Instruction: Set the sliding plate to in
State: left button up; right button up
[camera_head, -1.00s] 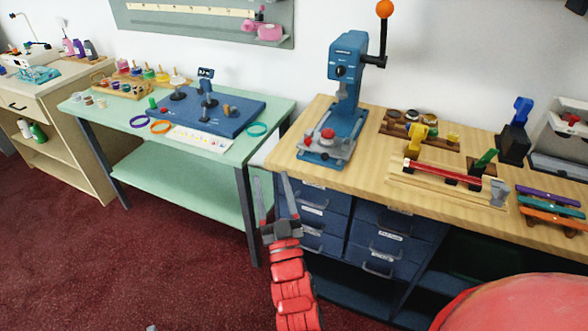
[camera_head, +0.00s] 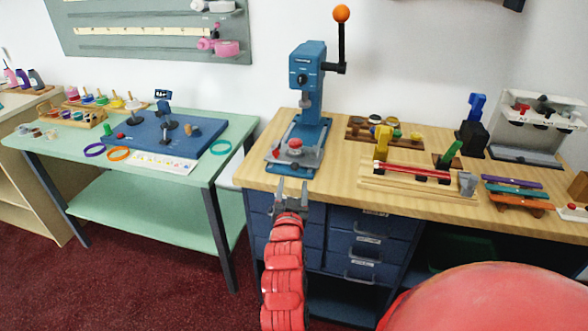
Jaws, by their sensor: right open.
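A blue press (camera_head: 308,85) with an orange-knobbed lever stands on the wooden bench. At its base is a grey sliding plate (camera_head: 280,159) that carries a round red-topped piece (camera_head: 295,145). Whether the plate is in or out is hard to tell from here. My right gripper (camera_head: 291,184) is open and empty, its fingers pointing toward the bench's front edge, just in front of and below the plate. It appears apart from the plate. My left gripper is not in view.
On the wooden bench (camera_head: 337,182), right of the press, are a tray of round pots (camera_head: 375,136), a wooden fixture with a red bar (camera_head: 412,174) and coloured strips (camera_head: 512,182). Blue drawers (camera_head: 354,240) sit below. A green table (camera_head: 191,176) stands left.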

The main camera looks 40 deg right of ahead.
aim_at(295, 169)
jog(key=x, duration=0.7)
jog(key=shift+w+d+p, duration=0.2)
jog(key=shift+w+p, duration=0.05)
jog(key=shift+p, duration=0.05)
grip_shut()
dwell(1.0)
